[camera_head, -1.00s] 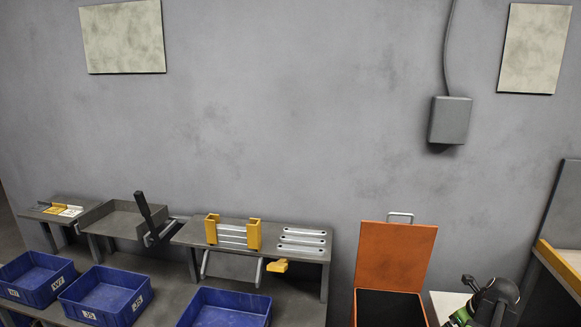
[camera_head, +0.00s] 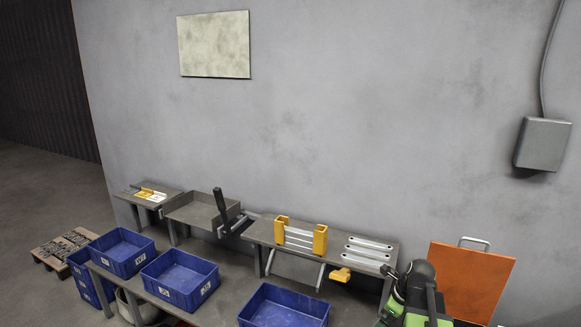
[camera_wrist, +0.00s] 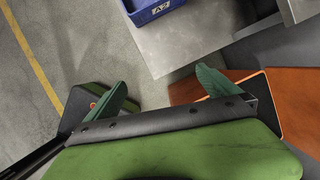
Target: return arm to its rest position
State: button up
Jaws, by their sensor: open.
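My gripper (camera_wrist: 160,95) shows in the wrist view with its two green fingers spread wide apart and nothing between them. Past the fingers lie the grey floor and a corner of the grey bench. In the head view, my black and green arm stands at the lower right, in front of the orange box; its fingertips cannot be made out there. Galvanized brackets (camera_head: 371,249) lie in a row on the grey bench (camera_head: 262,235), left of my arm. More brackets sit between the yellow holders (camera_head: 320,240).
Blue bins (camera_head: 180,278) stand along the front bench, and one bin corner shows in the wrist view (camera_wrist: 150,8). An orange box (camera_head: 476,280) with its lid raised is at the right. A pallet (camera_head: 62,248) lies on the floor at far left.

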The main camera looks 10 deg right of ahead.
jog(key=s+a+r+n+g+h+p, duration=0.1)
jog(key=a+n, duration=1.2)
jog(key=n, duration=0.1)
jog(key=s+a+r+n+g+h+p, duration=0.1)
jog(key=s+a+n+g, duration=0.1)
jog(key=a+n, duration=1)
jog(key=shift+a+r+n+p, duration=0.15)
jog(key=shift+a+n+p, duration=0.25)
jog(key=shift+n, duration=0.6)
